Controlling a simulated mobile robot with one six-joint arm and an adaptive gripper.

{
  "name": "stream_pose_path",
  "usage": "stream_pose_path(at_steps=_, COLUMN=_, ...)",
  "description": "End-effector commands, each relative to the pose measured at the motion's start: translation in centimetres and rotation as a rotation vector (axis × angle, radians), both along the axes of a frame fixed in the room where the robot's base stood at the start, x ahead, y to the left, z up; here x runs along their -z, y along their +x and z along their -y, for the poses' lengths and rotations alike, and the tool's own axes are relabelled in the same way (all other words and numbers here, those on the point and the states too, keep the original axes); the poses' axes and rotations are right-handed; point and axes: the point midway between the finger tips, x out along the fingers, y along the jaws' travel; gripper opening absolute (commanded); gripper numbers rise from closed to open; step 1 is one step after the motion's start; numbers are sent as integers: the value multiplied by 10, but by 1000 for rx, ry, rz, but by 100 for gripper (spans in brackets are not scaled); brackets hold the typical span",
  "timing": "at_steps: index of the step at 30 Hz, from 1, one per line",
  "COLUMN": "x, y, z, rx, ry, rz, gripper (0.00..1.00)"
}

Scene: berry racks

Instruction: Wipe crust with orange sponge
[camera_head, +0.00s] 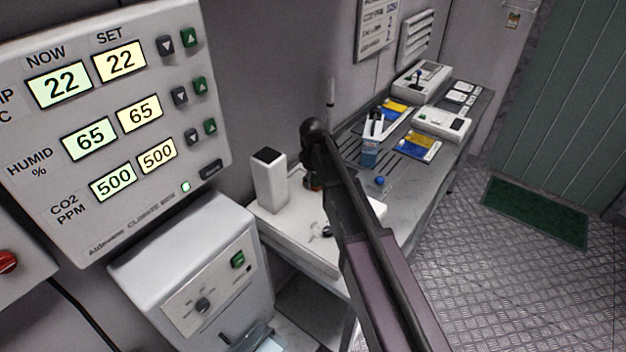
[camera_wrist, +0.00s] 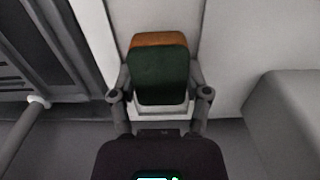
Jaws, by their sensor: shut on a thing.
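The orange sponge (camera_wrist: 158,40) shows in the wrist view, with a dark green pad covering most of the face towards the camera. My gripper (camera_wrist: 160,86) is shut on it, one finger at each side. A pale surface lies behind the sponge; I cannot tell whether the sponge touches it. I cannot make out any crust in either view.
A white upright block (camera_head: 268,181) stands left of my arm. A climate panel (camera_head: 120,120) and a white box with a knob (camera_head: 205,280) are at the left. The grey bench (camera_head: 400,180) behind carries devices and a blue carton (camera_head: 370,150). The floor at right is clear.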

Motion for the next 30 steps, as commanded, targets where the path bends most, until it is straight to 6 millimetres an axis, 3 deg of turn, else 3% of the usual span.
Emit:
stream_pose_path(at_steps=2, x=1, y=-4, z=5, rx=1, ry=-4, rz=-4, gripper=24)
stream_pose_path(at_steps=3, x=1, y=-5, z=6, rx=1, ry=-4, rz=-4, gripper=18)
stream_pose_path(at_steps=18, x=-1, y=-22, z=31, rx=2, ry=-4, rz=-3, gripper=16)
stream_pose_path(at_steps=30, x=-2, y=-22, z=33, rx=1, ry=-2, rz=-2, gripper=16)
